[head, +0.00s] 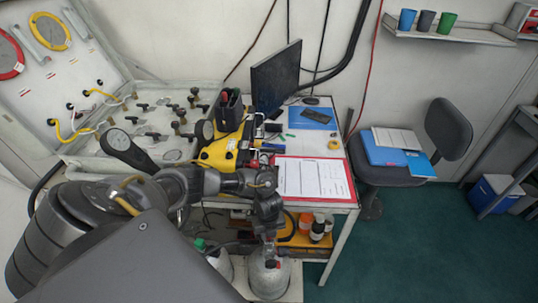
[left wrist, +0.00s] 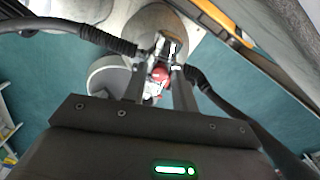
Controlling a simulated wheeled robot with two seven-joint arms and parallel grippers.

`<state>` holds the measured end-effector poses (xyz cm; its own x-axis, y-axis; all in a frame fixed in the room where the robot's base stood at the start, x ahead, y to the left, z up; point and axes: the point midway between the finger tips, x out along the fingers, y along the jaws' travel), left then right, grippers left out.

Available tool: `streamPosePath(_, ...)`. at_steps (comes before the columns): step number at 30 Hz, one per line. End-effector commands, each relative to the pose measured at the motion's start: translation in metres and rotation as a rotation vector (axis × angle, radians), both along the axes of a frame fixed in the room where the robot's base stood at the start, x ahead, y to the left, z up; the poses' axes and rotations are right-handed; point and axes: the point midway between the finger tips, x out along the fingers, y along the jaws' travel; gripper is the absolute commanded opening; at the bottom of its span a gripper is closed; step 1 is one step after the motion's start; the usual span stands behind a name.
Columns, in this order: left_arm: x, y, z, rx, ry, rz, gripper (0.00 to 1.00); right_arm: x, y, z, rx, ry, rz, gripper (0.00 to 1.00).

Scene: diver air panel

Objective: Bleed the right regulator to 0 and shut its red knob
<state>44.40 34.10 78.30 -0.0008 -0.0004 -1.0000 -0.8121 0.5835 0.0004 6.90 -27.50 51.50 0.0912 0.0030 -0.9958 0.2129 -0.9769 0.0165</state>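My left gripper (head: 268,226) points down over the front edge of the table, above a grey cylinder (head: 268,272). In the left wrist view its two fingers (left wrist: 161,80) are apart, with a red knob (left wrist: 160,75) showing in the gap. A chrome valve body (left wrist: 168,46) with black hoses on both sides lies at the fingertips. I cannot tell whether the fingers touch the knob or the valve. In the head view the arm and gripper hide the red knob and most of the valve. No gauge reading can be made out. My right gripper is not in view.
A second cylinder with a green top (head: 200,243) stands to the left. The table holds a red-edged clipboard (head: 313,180), a yellow case (head: 218,152) and a monitor (head: 276,78). Bottles (head: 317,230) stand on an orange tray below. A chair (head: 393,173) is to the right.

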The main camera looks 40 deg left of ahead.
Motion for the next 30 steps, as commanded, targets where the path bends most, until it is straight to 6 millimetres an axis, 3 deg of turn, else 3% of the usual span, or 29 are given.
streamPosePath(5, 0.002, 0.0, 0.021, -0.001, -0.005, -0.002, 0.28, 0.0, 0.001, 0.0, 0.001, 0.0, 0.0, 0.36)
streamPosePath(18, 0.002, 0.001, 0.1, 0.001, -0.006, -0.001, 0.28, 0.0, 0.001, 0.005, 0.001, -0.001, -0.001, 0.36)
streamPosePath(30, 0.001, 0.0, 0.107, 0.0, -0.001, 0.001, 0.28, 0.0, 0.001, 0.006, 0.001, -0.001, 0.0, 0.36)
